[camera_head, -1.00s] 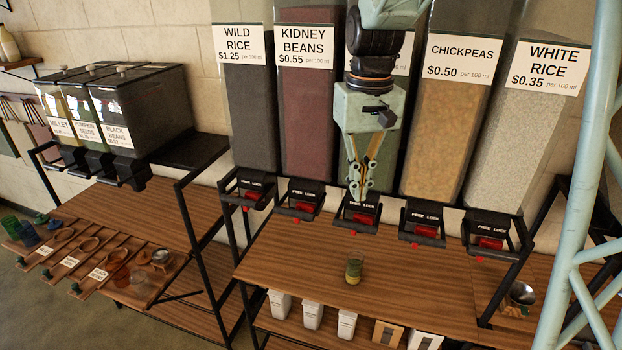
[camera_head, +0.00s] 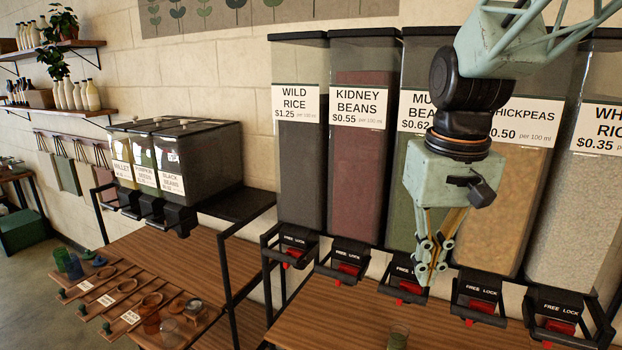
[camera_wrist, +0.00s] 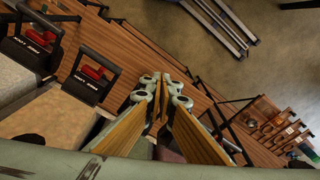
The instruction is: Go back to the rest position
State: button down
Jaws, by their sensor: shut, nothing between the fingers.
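My gripper (camera_head: 432,272) is shut and empty, pointing down. In the head view it hangs in front of the dispensers, over the lower part of the mung-type bean dispenser (camera_head: 408,190) and close to that dispenser's free-lock spout (camera_head: 400,284). I cannot tell whether it touches the spout. In the wrist view the fingertips (camera_wrist: 162,78) are together above the wooden shelf and floor. A small green jar (camera_head: 398,337) stands on the counter below, cut off by the lower picture edge.
Dispensers of wild rice (camera_head: 302,170), kidney beans (camera_head: 357,160), chickpeas (camera_head: 508,205) and white rice (camera_head: 580,215) line the wall. Their black spouts jut out over the wooden counter (camera_head: 335,318). Smaller bins (camera_head: 192,160) and a lower table (camera_head: 150,245) stand at left.

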jog(key=s+f+t+b, duration=0.1)
jog(key=s+b, duration=0.3)
jog(key=s, duration=0.7)
jog(key=s+f+t+b, duration=0.1)
jog(key=s+f+b, duration=0.3)
jog(key=s, duration=0.8)
jog(key=shift+f+t+b, duration=0.35)
jog(key=shift+t+b, duration=0.05)
